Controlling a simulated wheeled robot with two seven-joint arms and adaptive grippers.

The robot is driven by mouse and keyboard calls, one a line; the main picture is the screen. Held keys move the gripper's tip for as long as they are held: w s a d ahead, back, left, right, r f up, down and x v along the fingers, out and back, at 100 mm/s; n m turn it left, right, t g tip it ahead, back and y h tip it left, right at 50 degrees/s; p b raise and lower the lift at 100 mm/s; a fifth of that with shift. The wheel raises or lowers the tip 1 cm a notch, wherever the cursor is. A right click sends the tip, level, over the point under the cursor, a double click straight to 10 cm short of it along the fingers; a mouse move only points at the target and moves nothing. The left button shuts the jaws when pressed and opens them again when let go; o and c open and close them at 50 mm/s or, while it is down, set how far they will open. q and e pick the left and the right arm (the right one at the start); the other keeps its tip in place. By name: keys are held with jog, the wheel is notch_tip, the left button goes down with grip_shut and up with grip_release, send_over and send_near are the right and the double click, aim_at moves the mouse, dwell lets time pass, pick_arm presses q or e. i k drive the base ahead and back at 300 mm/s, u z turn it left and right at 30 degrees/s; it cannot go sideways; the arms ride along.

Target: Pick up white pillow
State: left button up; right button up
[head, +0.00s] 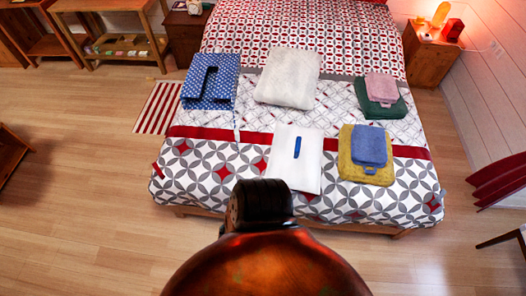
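A white pillow (289,77) lies flat on the bed, near the middle and toward the head end. It is plump, roughly square and slightly turned. Nothing covers it. A flatter white folded piece (309,170) with a small blue strip (297,147) on it lies closer to the foot of the bed. Neither of my grippers shows in the head view; only a part of my own body is at the bottom middle.
The bed (200,190) also bears a blue dotted item (222,85) and folded towels: pink (381,87) on green (391,109), blue (369,146) on yellow (350,168). A nightstand (430,57) stands at right. Floor at left and in front is mostly clear.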

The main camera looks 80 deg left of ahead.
aim_at(296, 153)
jog(key=u, duration=3.05)
jog(key=i, duration=0.35)
